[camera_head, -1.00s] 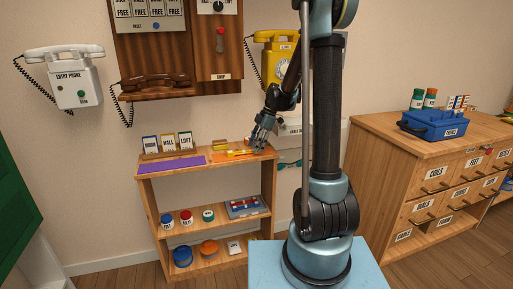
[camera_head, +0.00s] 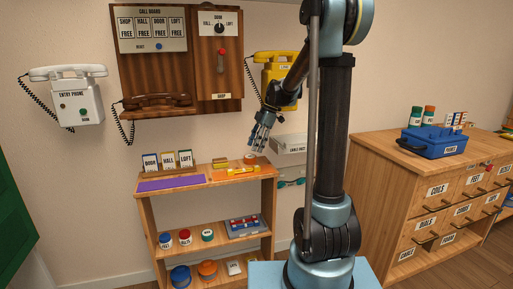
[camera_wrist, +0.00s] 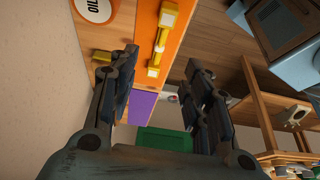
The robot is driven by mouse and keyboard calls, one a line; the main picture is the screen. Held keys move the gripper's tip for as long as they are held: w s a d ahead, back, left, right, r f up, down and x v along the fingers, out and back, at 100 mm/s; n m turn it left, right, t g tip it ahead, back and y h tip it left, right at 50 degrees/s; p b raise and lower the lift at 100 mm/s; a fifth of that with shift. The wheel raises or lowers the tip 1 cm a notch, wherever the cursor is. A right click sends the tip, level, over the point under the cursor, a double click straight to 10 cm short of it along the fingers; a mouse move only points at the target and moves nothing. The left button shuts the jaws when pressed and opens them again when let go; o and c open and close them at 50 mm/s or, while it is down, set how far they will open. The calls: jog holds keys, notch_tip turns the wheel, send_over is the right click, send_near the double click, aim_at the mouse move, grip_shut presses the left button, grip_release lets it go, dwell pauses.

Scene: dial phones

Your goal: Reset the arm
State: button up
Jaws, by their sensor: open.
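My gripper (camera_head: 262,135) is raised above the right end of the small wooden shelf's top (camera_head: 215,184), in front of the wall. In the wrist view my gripper (camera_wrist: 162,66) has its dark fingers spread wide with nothing between them. Below the fingers lies an orange mat (camera_wrist: 176,44) with a yellow bar-shaped piece (camera_wrist: 159,45) on it, apart from the fingers. The orange mat also shows on the shelf top in the head view (camera_head: 228,171).
A purple mat (camera_head: 171,183) and three labelled cards (camera_head: 168,160) share the shelf top. A yellow phone (camera_head: 272,72) hangs behind my arm. A wooden call board (camera_head: 155,60) and white entry phone (camera_head: 75,97) are left.

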jog(key=s+d+m+t+h, duration=0.1)
jog(key=s+d+m, duration=0.4)
jog(key=s, duration=0.4)
jog(key=s+d+m+t+h, duration=0.1)
jog(key=s+d+m, duration=0.35)
jog(key=s, duration=0.45)
jog(key=s+d+f+m+h, duration=0.1)
jog(key=s+d+f+m, duration=0.2)
jog(key=s+f+m, duration=0.2)
jog(key=s+d+f+m+t+h, duration=0.1)
jog(key=s+d+f+m, duration=0.2)
jog(key=s, duration=0.7)
notch_tip(320, 180, down, 2)
jog(key=m, duration=0.3)
jog(key=shift+s+d, duration=0.2)
jog(key=shift+d, duration=0.05)
jog(key=shift+m, duration=0.25)
